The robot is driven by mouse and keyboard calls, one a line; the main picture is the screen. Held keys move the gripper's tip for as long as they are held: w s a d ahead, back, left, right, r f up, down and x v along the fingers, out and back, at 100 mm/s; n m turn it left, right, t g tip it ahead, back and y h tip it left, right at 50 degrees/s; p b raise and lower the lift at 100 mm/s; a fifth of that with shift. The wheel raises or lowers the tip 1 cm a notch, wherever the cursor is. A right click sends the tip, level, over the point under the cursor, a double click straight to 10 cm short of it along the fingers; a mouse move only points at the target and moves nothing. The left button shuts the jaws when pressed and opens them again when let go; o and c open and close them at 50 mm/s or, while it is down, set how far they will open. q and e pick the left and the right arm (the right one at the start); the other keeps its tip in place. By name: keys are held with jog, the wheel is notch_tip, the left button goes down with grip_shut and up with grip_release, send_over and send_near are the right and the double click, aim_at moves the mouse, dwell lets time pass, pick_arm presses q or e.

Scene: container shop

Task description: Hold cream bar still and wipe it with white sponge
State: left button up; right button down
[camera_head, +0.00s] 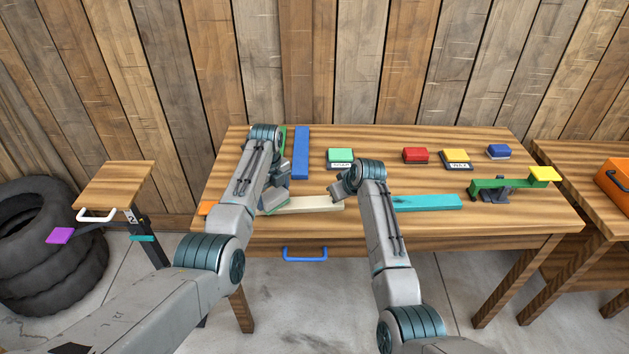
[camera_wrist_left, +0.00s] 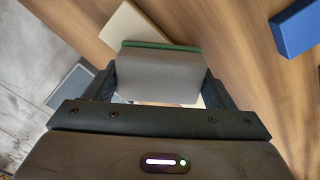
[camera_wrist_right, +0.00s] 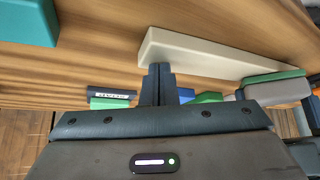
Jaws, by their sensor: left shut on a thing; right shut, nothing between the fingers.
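The cream bar (camera_head: 315,204) lies flat on the wooden table, near its front edge. My left gripper (camera_head: 274,198) is over the bar's left part and shut on a pale grey-white block with a green layer (camera_wrist_left: 158,75), which looks like the white sponge. The sponge also shows by the bar in the right wrist view (camera_wrist_right: 278,92); whether it touches the bar is unclear. My right gripper (camera_head: 337,191) is shut and empty by the bar's right part. Its fingertips overlap the bar in the right wrist view (camera_wrist_right: 159,72); contact cannot be told.
A teal bar (camera_head: 428,202) lies to the right and a blue bar (camera_head: 301,153) behind. Green (camera_head: 340,155), red (camera_head: 415,155), yellow (camera_head: 455,156) and blue (camera_head: 498,151) blocks stand along the back. A green beam device (camera_head: 490,187) stands at the right. A blue handle (camera_head: 305,254) is at the front.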

aim_at(291, 203)
pick_arm(q)
jog(key=shift+s+a+f, duration=0.1)
jog(key=shift+s+a, duration=0.05)
jog(key=shift+a, duration=1.25)
pick_arm(e)
jog(key=shift+s+f, duration=0.15)
jog(key=shift+f, duration=0.15)
pick_arm(q)
jog(key=shift+d, duration=2.75)
pick_arm(e)
jog(key=shift+r, duration=0.1)
pick_arm(q)
jog(key=shift+w+d, duration=0.15)
jog(key=shift+d, duration=0.5)
jog(key=shift+w+d, duration=0.15)
jog(key=shift+d, duration=0.5)
jog(key=shift+a+r, duration=0.1)
jog(key=shift+r, duration=3)
jog(key=shift+r, duration=0.1)
pick_arm(e)
jog(key=shift+r, duration=0.15)
